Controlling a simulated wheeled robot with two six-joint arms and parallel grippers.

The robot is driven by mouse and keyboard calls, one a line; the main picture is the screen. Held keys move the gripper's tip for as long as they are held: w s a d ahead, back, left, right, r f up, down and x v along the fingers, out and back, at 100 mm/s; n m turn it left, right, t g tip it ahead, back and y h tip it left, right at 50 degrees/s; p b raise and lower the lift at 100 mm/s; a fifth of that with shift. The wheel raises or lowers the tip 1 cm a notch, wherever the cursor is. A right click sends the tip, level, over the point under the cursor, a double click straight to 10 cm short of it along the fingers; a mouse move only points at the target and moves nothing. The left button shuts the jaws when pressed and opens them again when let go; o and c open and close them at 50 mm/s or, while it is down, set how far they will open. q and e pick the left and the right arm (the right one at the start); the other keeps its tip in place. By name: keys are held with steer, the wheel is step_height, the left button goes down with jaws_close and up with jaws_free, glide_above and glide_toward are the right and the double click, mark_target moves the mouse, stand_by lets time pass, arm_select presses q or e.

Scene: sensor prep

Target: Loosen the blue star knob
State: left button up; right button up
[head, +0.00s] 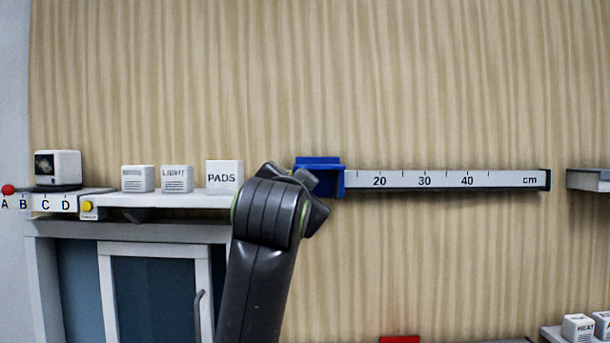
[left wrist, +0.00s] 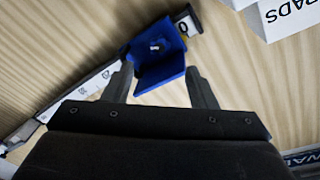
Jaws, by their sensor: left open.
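A blue carriage (head: 320,164) sits near the left end of a white ruled rail (head: 400,181) on the wall; my arm partly covers it. In the left wrist view the blue carriage (left wrist: 158,72) shows as angled blue plates with a small pale spot. I cannot make out a separate star-shaped knob. My left gripper (left wrist: 159,67) is open, its two dark fingers on either side of the blue part, with no clear grip on it. Contact cannot be told. In the head view my dark wrist hides the fingers. My right gripper is not in view.
A white shelf (head: 165,200) left of my arm holds a PADS box (head: 224,176), two smaller boxes and a white device (head: 58,168). Another shelf end (head: 590,180) is at the right. White blocks (head: 578,327) sit low right.

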arm_select(q)
steer(key=w+d+p, duration=0.1)
steer(key=w+p, duration=0.3)
steer(key=w, duration=0.5)
steer(key=shift+w+p, duration=0.25)
steer(key=shift+p, duration=0.05)
steer(key=c, duration=1)
